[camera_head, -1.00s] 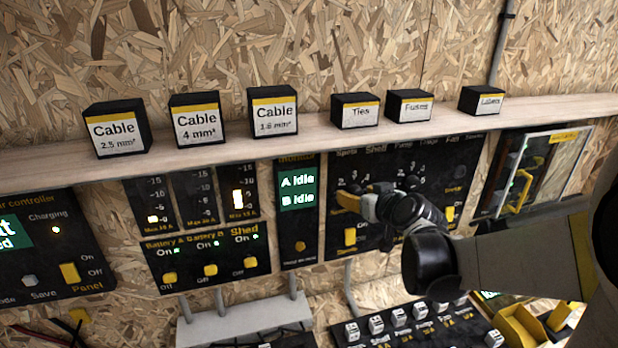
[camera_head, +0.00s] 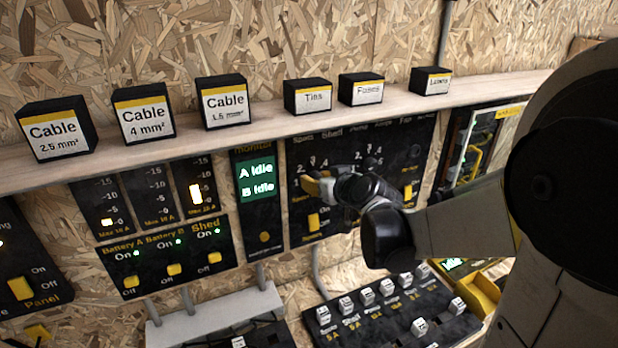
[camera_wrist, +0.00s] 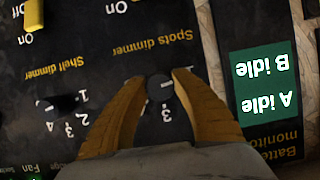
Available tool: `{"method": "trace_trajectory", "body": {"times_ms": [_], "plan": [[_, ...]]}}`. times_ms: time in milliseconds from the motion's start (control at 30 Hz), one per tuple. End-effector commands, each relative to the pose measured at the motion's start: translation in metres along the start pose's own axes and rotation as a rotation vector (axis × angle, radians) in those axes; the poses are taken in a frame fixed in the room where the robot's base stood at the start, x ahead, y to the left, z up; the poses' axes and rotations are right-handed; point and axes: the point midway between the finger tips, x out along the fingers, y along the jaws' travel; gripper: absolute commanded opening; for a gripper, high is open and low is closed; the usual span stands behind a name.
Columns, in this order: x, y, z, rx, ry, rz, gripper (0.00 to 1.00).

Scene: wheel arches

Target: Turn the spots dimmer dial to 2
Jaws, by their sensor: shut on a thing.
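The spots dimmer dial (camera_wrist: 160,90) is a small dark round knob below its yellow "Spots dimmer" label, which reads upside down in the wrist view. My gripper (camera_wrist: 160,82) has its two yellow fingers on either side of the dial and is shut on it. Part of the number scale shows between the fingers; I cannot tell where the dial points. In the head view my gripper (camera_head: 314,186) is at the upper left of the black dimmer panel (camera_head: 296,232) and hides the dial there.
The shelf dimmer dial (camera_wrist: 66,104) is close beside one finger. A yellow switch (camera_head: 314,220) sits below my gripper. The green-screened monitor (camera_head: 257,180) is to the left. A wooden shelf (camera_head: 270,129) with labelled boxes runs above. A fuse panel (camera_head: 385,312) is below.

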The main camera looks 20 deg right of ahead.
Motion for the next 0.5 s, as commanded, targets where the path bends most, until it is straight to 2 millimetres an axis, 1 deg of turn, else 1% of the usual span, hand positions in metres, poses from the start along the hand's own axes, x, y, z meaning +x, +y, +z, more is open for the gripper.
{"method": "trace_trajectory", "body": {"times_ms": [267,500], "plan": [[0.0004,0.0014,0.0005,0.15,0.0,-0.06,0.01],[0.001,0.0012,0.0011,0.348,0.0,-0.143,0.01]]}}
